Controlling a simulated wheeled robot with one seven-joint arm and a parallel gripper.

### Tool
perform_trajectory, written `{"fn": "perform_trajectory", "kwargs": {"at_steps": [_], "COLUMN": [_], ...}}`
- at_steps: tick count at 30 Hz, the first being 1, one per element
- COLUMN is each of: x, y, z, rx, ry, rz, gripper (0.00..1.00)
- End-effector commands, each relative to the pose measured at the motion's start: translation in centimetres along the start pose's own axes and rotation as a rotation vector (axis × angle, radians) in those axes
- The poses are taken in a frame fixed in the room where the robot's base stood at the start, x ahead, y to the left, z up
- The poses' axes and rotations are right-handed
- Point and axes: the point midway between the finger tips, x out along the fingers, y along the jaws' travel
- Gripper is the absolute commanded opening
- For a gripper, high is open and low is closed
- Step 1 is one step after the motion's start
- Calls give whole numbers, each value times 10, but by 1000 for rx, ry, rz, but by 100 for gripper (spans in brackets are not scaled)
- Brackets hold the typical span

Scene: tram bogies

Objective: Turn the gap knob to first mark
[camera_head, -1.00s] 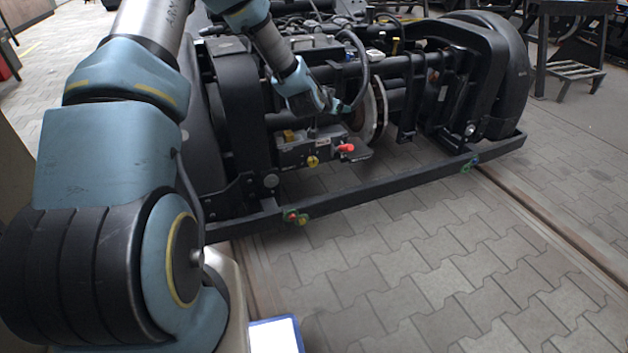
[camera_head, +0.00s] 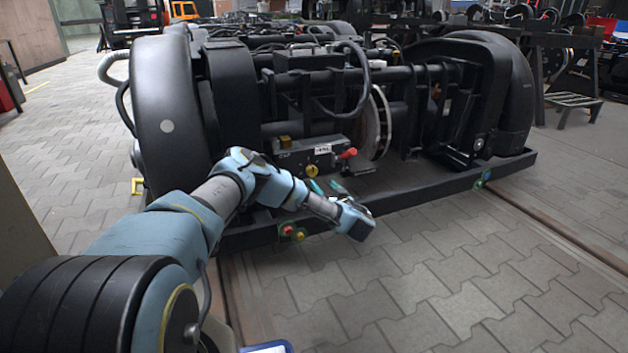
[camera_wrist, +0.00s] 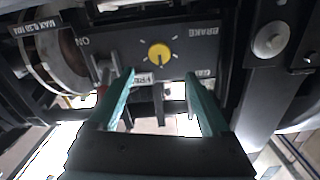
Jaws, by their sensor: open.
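A round yellow knob (camera_head: 312,170) sits on the front of the dark control box (camera_head: 300,155) under the bogie frame. In the wrist view, the yellow knob (camera_wrist: 159,52) is near the top middle, with short pale marks around it on the dark panel. My gripper (camera_head: 325,187) is just below and in front of the box. Its two teal fingers are spread and empty. In the wrist view, my gripper (camera_wrist: 160,76) points at the panel, its fingertips either side of the knob's line. No contact with the knob shows. The label at the right fingertip is partly hidden.
A red-handled lever (camera_head: 347,154) sticks out right of the knob. A brake disc (camera_head: 376,122) stands behind it. A low black beam (camera_head: 400,199) with small coloured fittings (camera_head: 291,232) crosses in front, close to my arm. Paved floor in front is clear.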

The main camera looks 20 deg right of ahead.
Motion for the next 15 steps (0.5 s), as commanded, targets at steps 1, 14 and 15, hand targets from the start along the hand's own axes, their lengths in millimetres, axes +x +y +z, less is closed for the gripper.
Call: {"fn": "perform_trajectory", "kwargs": {"at_steps": [1,14,15], "x": [8,82,86], "y": [0,0,0], "z": [2,2,2], "rx": [-1,-2,-2], "ry": [0,1,2], "rz": [-2,1,1], "gripper": [82,82,82]}}
